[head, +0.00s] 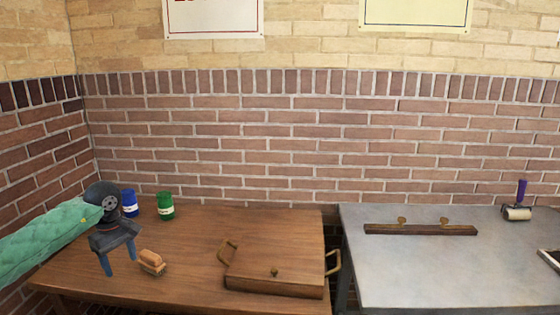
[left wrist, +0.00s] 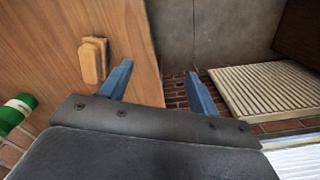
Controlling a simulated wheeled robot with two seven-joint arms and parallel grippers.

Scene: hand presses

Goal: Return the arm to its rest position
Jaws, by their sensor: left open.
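My left arm comes in from the left in the head view, in a green padded sleeve. My left gripper (head: 118,262) has two blue fingers set apart, pointing down, with nothing between them. It is at the left part of the wooden table (head: 190,228), just left of a small wooden block with a raised grip (head: 152,262). In the left wrist view the open fingers (left wrist: 160,85) show, with the block (left wrist: 93,60) on the wood to their left, apart from them. My right gripper is not in view.
A blue tin (head: 129,203) and a green tin (head: 166,206) stand behind my gripper. A wooden box-like press (head: 275,270) with brass handles sits to the right. A grey metal table (head: 430,265) holds a dark bar (head: 420,230) and a roller (head: 518,212). A brick wall stands behind.

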